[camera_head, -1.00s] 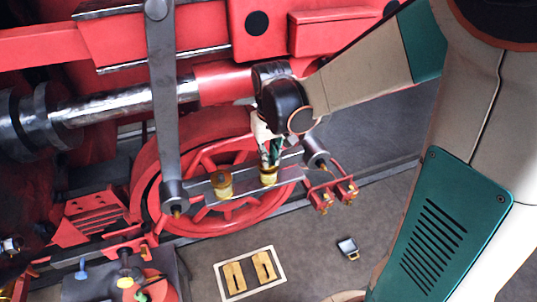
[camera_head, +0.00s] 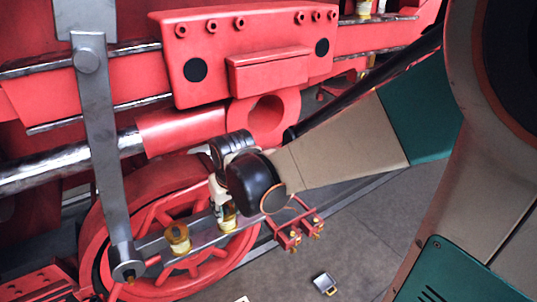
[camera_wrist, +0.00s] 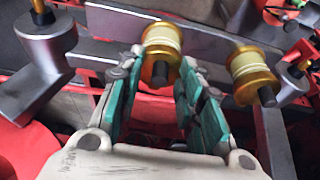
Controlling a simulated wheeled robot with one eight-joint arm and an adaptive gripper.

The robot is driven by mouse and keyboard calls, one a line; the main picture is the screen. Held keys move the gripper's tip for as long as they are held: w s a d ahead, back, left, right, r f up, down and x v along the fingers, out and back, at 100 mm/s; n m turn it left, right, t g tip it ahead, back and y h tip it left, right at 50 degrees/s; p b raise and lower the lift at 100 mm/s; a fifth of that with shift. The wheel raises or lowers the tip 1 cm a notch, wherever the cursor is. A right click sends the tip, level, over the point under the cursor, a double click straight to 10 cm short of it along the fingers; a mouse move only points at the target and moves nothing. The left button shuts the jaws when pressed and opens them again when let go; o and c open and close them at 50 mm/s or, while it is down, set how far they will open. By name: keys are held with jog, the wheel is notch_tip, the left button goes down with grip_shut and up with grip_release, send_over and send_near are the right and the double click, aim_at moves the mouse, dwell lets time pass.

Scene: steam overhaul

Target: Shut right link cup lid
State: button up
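Two small brass-and-cream cups stand on a grey link bar (camera_head: 202,231) in front of a red wheel. The right link cup (camera_head: 227,221) is partly hidden by my gripper (camera_head: 222,207), whose fingers reach down to its top. The left cup (camera_head: 178,238) stands clear. In the wrist view, the teal fingers of my gripper (camera_wrist: 160,85) are apart. One cup (camera_wrist: 162,45) shows beyond and between their tips, with a dark stub at its near end. The other cup (camera_wrist: 252,68) is outside the fingers, to the right. I cannot tell the lid's position or whether a finger touches it.
A grey upright rod (camera_head: 104,150) hangs left of the cups. A red beam (camera_head: 245,60) and a red ring bracket (camera_head: 265,117) are above my gripper. A red fitting (camera_head: 290,232) is to the right. A small box (camera_head: 325,284) lies on the open floor.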

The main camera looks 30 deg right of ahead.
jog(key=shift+s, duration=0.1)
jog(key=v, duration=1.2)
jog(key=shift+f, duration=0.1)
jog(key=s+f+t+b, duration=0.1)
jog(key=s+f+b, duration=0.2)
jog(key=f+b, duration=0.8)
jog(key=s+f+t+b, duration=0.1)
jog(key=s+f+b, duration=0.2)
jog(key=f+b, duration=0.7)
jog(key=s+f+t+b, duration=0.1)
jog(key=s+f+b, duration=0.2)
jog(key=f+b, duration=0.8)
jog(key=shift+f+b, duration=0.35)
jog(key=shift+f, duration=0.55)
